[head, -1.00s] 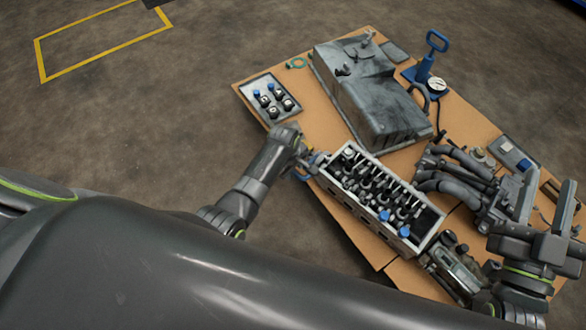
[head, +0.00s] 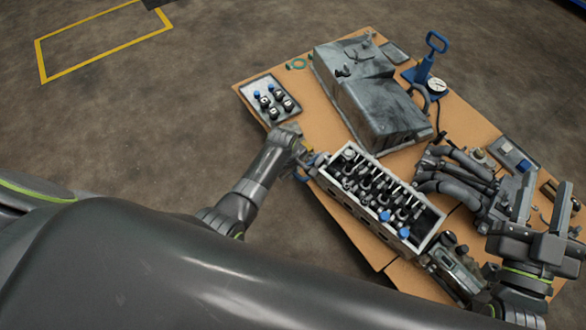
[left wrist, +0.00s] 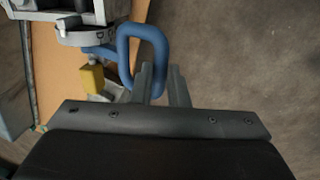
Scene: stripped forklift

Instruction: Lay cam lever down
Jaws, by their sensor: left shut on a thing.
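The cam lever (left wrist: 128,38) is a blue loop handle in the left wrist view, at the end of the cylinder head (head: 372,200). My left gripper (left wrist: 161,78) is shut on the right side of the loop. In the head view the lever (head: 303,177) is a small blue shape by my left gripper (head: 304,157), partly hidden by it. A yellow block (left wrist: 92,78) sits beside the lever.
The workbench (head: 335,208) holds a tray of small parts (head: 268,98), a large grey cover (head: 368,95), a blue-handled tool with a gauge (head: 424,75) and a piped manifold (head: 460,172). Open floor (head: 180,130) lies left of the bench.

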